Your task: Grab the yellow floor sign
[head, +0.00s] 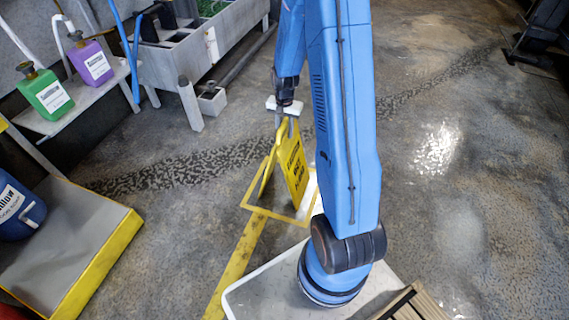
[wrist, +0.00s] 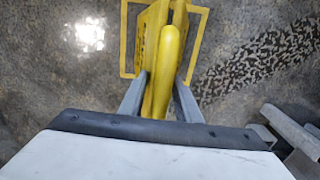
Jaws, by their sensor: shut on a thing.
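The yellow floor sign (head: 295,170) stands upright like an A-frame, with dark lettering on the panel facing right. It is within a yellow square outline (head: 262,210) on the floor. My gripper (head: 286,124) reaches down from above and is shut on the sign's top. In the wrist view the two grey fingers of my gripper (wrist: 160,88) lie on either side of the sign's yellow top (wrist: 170,50). I cannot tell whether the sign's feet touch the floor.
A grey bench at the left holds a green jug (head: 45,92) and a purple jug (head: 90,62). A yellow-edged platform (head: 102,262) bears a blue container (head: 18,208). A grey trough machine (head: 172,62) stands behind.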

